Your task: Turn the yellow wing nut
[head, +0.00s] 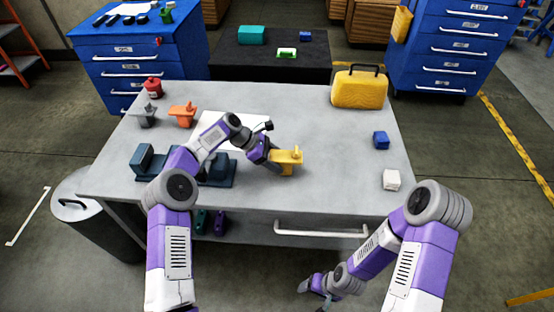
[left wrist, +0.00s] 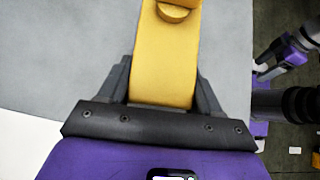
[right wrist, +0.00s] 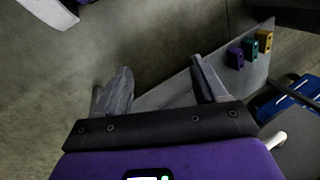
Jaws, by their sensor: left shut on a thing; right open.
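The yellow jig piece (head: 283,168) with the yellow wing nut (head: 296,151) on top is near the middle of the grey table. My left gripper (head: 272,160) comes at it from the left and is shut on its yellow body, not on the wing nut. In the left wrist view the yellow body (left wrist: 165,62) fills the space between the two fingers, and a round yellow part shows at the top edge. The wing nut's wings are not clear there. My right gripper (right wrist: 160,78) is open and empty, low in front of the table; it also shows in the head view (head: 318,286).
On the table (head: 330,200) are an orange piece (head: 182,116), a grey piece (head: 146,118), a red can (head: 152,87), a yellow case (head: 359,90), a blue cube (head: 381,140), a white cube (head: 391,180) and dark teal blocks (head: 222,172). The table's right middle is clear.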

